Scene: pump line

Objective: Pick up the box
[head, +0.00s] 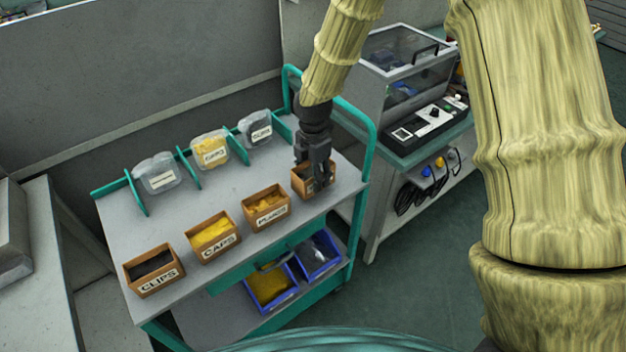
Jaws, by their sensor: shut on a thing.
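Several small orange-brown boxes stand in a row along the front of the grey cart top. My gripper (314,178) points down at the box at the right end (301,184) and is shut on it. The fingers hide much of that box, so its label and contents cannot be read. The box looks level and at about the height of the cart top; I cannot tell whether it touches the surface. To its left are a box with yellow contents (268,221), a box labelled CAPS (220,243) and a box labelled CLIPS (160,285).
Clear bags with labels (211,150) stand between green dividers at the back of the cart (215,192). The cart's green rail (372,130) rises at the right, close to my gripper. Blue bins (298,293) sit on the lower shelf. A bench with a clear-lidded machine (405,65) stands behind right.

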